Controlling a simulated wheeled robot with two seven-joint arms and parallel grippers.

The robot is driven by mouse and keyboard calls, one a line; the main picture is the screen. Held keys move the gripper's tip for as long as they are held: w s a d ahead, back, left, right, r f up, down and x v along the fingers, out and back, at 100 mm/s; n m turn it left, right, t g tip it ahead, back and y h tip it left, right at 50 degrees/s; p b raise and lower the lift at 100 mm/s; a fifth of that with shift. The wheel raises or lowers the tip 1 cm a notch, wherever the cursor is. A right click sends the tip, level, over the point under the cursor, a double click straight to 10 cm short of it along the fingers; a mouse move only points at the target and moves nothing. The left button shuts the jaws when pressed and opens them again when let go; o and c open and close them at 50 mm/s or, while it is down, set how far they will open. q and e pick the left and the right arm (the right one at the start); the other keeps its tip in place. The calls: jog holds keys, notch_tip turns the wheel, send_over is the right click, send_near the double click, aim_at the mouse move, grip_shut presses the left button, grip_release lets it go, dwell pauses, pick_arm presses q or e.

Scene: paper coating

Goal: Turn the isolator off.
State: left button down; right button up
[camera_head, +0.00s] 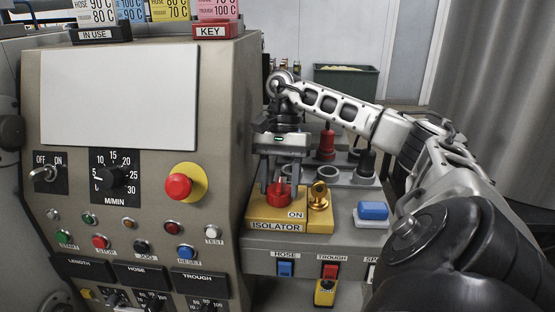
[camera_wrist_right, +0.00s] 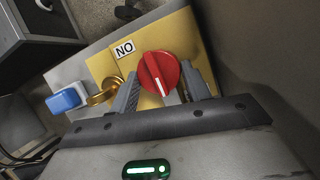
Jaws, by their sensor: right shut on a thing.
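The isolator is a yellow box (camera_head: 262,212) labelled ISOLATOR, with a red rotary knob (camera_head: 279,192) on its top and an ON label beside the knob. My right gripper (camera_head: 280,186) points down over the box, its fingers on either side of the red knob and shut on it. In the right wrist view the red knob (camera_wrist_right: 159,76) sits between the two fingers, its white line pointing toward the gripper. A brass key or padlock piece (camera_head: 319,195) stands on the box right of the knob. My left gripper is not in view.
A blue block (camera_head: 373,211) sits on a white base to the right. Red (camera_head: 326,146) and dark fittings stand behind the isolator. A control panel with a red emergency button (camera_head: 179,186) rises close on the left. HOSE and TROUGH switches line the front face below.

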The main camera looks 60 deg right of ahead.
jog(key=shift+d, duration=0.1)
jog(key=o, duration=1.4)
pick_arm(q)
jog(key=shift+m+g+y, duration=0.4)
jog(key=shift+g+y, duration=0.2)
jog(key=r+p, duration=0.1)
jog(key=p, duration=0.3)
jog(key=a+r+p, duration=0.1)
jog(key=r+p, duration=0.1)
jog(key=p, duration=0.2)
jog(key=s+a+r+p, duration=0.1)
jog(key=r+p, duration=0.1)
jog(key=p, duration=0.3)
pick_arm(e)
jog(key=v, duration=1.6)
jog(key=shift+f, duration=0.1)
